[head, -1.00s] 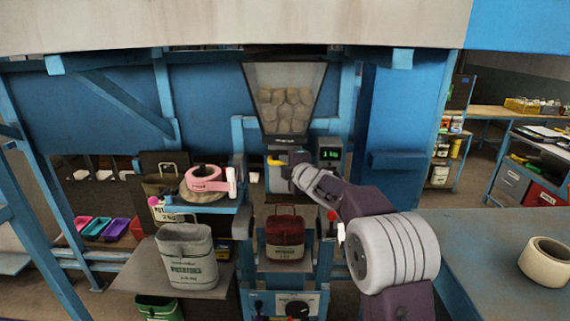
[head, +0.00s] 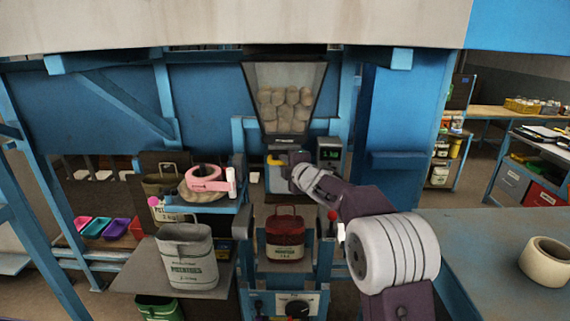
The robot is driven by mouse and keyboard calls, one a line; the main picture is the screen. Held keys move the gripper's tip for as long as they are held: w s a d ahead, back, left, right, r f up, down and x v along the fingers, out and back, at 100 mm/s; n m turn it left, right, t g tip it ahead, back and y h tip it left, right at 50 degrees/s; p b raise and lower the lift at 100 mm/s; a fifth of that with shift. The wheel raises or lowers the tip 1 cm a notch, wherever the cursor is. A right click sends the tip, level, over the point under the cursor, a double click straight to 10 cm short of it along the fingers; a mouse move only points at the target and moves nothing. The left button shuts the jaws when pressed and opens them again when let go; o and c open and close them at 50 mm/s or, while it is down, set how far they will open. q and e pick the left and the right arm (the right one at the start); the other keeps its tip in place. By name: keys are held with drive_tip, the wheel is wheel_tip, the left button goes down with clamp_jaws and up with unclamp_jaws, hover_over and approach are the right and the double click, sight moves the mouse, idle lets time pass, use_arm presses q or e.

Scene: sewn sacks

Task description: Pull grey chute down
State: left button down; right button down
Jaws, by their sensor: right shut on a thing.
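The grey chute (head: 278,183) hangs under the dark-framed hopper (head: 286,118), in the middle of the head view. A yellow handle (head: 275,160) crosses its upper front. My right gripper (head: 282,158) is at this handle and is shut on it; the jaws themselves are small and partly hidden by the wrist. My right arm hides part of the area to the right of the chute. My left gripper is not in view.
A dark red sack (head: 285,235) stands below the chute. A grey-white potato sack (head: 186,258) stands on the left shelf, below a pink tool (head: 206,181). A small display (head: 329,152) is right of the chute. A tape roll (head: 546,262) lies on the right bench.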

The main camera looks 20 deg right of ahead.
wheel_tip(320, 180, down, 17)
drive_tip(key=b, duration=1.5)
drive_tip(key=shift+r+b, duration=0.2)
drive_tip(key=shift+b, duration=0.2)
drive_tip(key=c, duration=1.4)
unclamp_jaws()
drive_tip(key=shift+w, duration=0.1)
drive_tip(key=v, duration=0.9)
drive_tip(key=shift+b, duration=0.45)
